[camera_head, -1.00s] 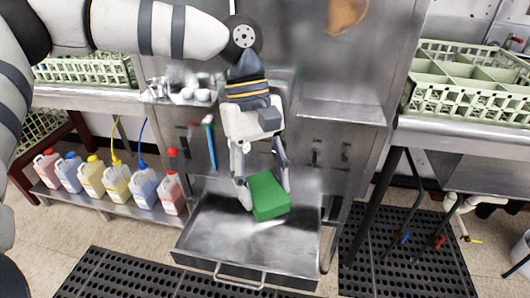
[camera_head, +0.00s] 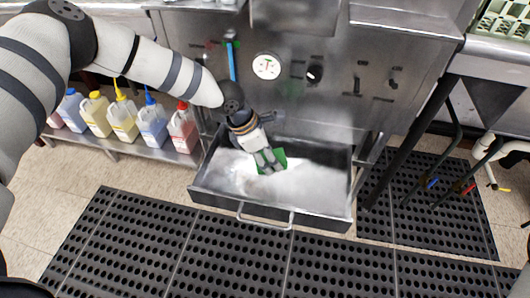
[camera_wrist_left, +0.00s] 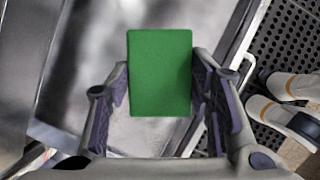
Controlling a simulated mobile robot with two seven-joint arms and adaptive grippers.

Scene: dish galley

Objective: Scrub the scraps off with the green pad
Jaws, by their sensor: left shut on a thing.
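The green pad (camera_wrist_left: 160,72) is held between the two fingers of my left gripper (camera_wrist_left: 160,95) in the left wrist view. In the head view the left gripper (camera_head: 268,161) reaches down into an open metal drawer (camera_head: 321,207), and a green edge of the pad (camera_head: 281,158) shows behind its fingers. Whitish marks and a small brownish patch (camera_head: 246,167) lie on the drawer's floor left of the gripper; whether they are scraps or reflections I cannot tell. Whether the pad touches the floor is unclear. My right gripper is out of view.
Several coloured jugs (camera_head: 153,124) stand on a low shelf to the left. A black perforated mat (camera_head: 230,250) covers the floor in front of the drawer. A steel panel with a round gauge (camera_head: 266,66) rises behind it. A drawer handle (camera_head: 265,222) sticks out at the front.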

